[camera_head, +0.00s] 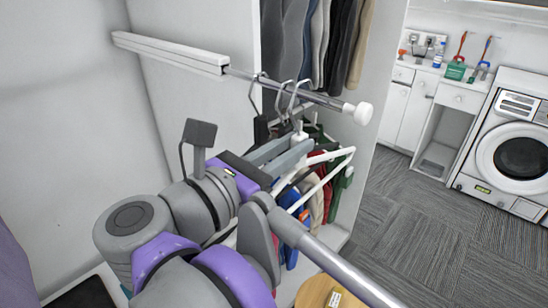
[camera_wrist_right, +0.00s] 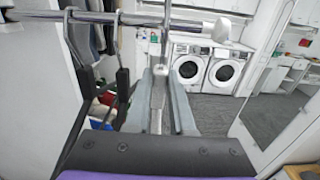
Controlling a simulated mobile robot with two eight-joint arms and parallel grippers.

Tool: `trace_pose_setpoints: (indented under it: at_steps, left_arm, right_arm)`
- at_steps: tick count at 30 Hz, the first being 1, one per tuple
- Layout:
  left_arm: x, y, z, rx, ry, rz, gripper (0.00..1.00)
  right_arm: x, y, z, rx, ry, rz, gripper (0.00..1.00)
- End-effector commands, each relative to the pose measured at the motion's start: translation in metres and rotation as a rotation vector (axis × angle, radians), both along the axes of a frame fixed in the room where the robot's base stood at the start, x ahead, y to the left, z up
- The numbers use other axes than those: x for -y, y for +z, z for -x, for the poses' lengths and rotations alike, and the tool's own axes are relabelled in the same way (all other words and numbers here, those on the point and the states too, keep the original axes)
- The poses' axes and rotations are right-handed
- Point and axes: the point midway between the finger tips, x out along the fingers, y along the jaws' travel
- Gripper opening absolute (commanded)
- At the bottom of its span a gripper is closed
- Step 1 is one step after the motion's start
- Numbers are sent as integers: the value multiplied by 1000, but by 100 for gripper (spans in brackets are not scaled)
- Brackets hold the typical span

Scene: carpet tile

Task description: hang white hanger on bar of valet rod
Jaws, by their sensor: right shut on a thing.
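In the right wrist view the hanger's neck (camera_wrist_right: 158,95) stands between the grey fingers. The valet rod's metal bar (camera_head: 315,97) runs from a white rail (camera_head: 170,50) to a white end knob (camera_head: 363,113). The hanger's metal hook (camera_wrist_right: 165,22) is at the bar's height; whether it rests on the bar I cannot tell. My left gripper is out of view.
Dark hangers (camera_wrist_right: 122,95) hang on the bar left of my right gripper in the wrist view. Dark clothes (camera_head: 330,40) hang behind the bar. Coloured clothes (camera_head: 320,190) are below it. A washing machine (camera_head: 515,150) stands at the far right, beyond open carpet (camera_head: 430,230).

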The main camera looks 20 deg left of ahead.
Motion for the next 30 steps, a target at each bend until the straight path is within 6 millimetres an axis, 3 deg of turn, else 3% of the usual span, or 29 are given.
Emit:
trace_pose_setpoints:
  at_steps: [9, 16, 28, 29, 30]
  left_arm:
    - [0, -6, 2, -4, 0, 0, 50]
    - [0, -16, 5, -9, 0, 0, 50]
    - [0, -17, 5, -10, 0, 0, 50]
    - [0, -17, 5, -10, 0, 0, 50]
    - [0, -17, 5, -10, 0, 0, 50]
  right_arm:
    - [14, 0, -35, 0, -3, 0, 0]
    - [12, -18, -34, 0, 0, 0, 0]
    - [12, -21, -34, 1, 1, 0, 0]
    - [12, -21, -34, 0, 1, 0, 27]
    - [12, -21, -34, 0, 1, 0, 34]
